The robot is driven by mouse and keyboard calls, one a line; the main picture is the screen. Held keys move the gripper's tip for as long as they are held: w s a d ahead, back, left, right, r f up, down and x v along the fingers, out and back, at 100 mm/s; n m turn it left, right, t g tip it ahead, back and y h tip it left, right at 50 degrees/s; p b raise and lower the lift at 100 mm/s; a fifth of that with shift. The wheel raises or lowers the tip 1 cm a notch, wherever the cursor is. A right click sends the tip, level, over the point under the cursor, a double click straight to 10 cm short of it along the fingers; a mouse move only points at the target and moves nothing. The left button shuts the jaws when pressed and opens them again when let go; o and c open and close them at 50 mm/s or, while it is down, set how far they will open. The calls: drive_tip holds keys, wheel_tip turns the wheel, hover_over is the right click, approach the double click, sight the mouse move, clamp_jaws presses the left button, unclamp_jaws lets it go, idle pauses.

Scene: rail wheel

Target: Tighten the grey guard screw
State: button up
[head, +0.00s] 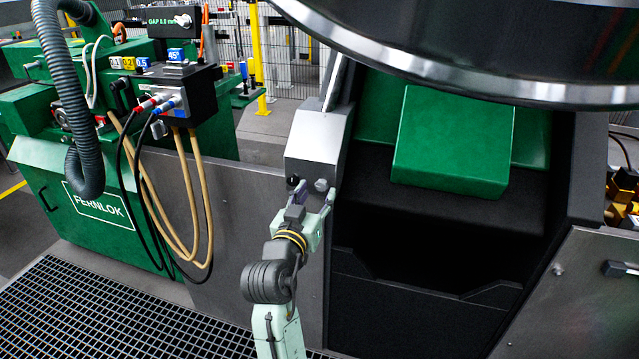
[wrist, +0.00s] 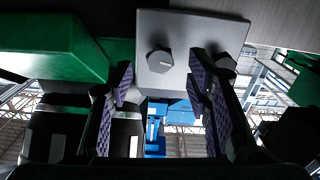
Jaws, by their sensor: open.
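The grey guard screw (wrist: 160,60) is a hex head on the light grey guard plate (wrist: 190,25) in the wrist view. In the head view the grey screw (head: 321,185) sits low on the guard (head: 318,140), with a black screw (head: 293,180) to its left. My gripper (head: 314,198) is just below the screws. In the wrist view my gripper (wrist: 160,84) is open and empty. The grey screw shows between and just past its fingertips, with no contact visible. The dark screw (wrist: 227,64) is right behind the right finger, partly covered by it.
A large metal wheel (head: 480,60) overhangs at the upper right, above a green block (head: 452,140) in a dark recess. At left stands a green FERNLOK machine (head: 95,220) with hanging hoses (head: 190,210). Floor grating (head: 120,310) lies at the lower left.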

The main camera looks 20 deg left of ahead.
sight(321, 187)
drive_tip(key=shift+w+a, duration=0.15)
drive_tip(key=shift+w, duration=1.45)
clamp_jaws()
